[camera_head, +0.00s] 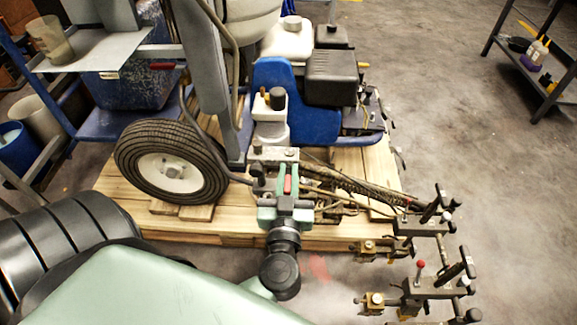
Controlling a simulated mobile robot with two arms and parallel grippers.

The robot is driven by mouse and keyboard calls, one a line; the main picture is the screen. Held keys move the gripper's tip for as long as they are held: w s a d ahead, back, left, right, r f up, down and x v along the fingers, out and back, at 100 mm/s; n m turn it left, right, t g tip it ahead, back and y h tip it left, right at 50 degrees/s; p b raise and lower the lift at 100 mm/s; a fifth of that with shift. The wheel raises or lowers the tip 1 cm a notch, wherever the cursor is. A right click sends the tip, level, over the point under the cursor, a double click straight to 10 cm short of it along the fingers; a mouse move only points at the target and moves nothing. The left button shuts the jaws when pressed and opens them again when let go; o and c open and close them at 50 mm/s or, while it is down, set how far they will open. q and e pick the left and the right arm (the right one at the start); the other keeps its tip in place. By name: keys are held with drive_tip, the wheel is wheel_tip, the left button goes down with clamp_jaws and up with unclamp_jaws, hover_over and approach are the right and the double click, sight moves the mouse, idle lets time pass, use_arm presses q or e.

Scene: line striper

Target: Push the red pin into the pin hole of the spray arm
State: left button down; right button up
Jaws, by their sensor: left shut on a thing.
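My left gripper (287,174) reaches in over the near edge of the pallet, with its fingers pointing away from me. It is shut on a slim red pin (288,186), which shows between its greenish fingers. The gripper is just in front of the machine's metal bracket (272,154). I cannot tell whether the pin touches it. The spray arm seems to be the metal assembly (418,226) with black levers at the right, beyond the pallet. A second, red-knobbed pin (421,265) stands upright there. No pin hole can be made out. My right gripper is not in view.
The line striper has a black-tyred wheel (172,166), a blue cover (290,102) and a dark engine (331,76), and stands on a wooden pallet (125,187). Hoses (350,184) run right from the bracket. A shelf cart (541,70) stands back right. Floor between is clear.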

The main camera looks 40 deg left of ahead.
use_arm(q)
drive_tip(key=shift+f, duration=0.4)
drive_tip(key=shift+f, duration=0.6)
idle(0.4)
drive_tip(key=c, duration=1.3)
unclamp_jaws()
drive_tip(key=shift+c, duration=0.2)
drive_tip(key=shift+o, duration=0.3)
drive_tip(key=shift+o, duration=1.3)
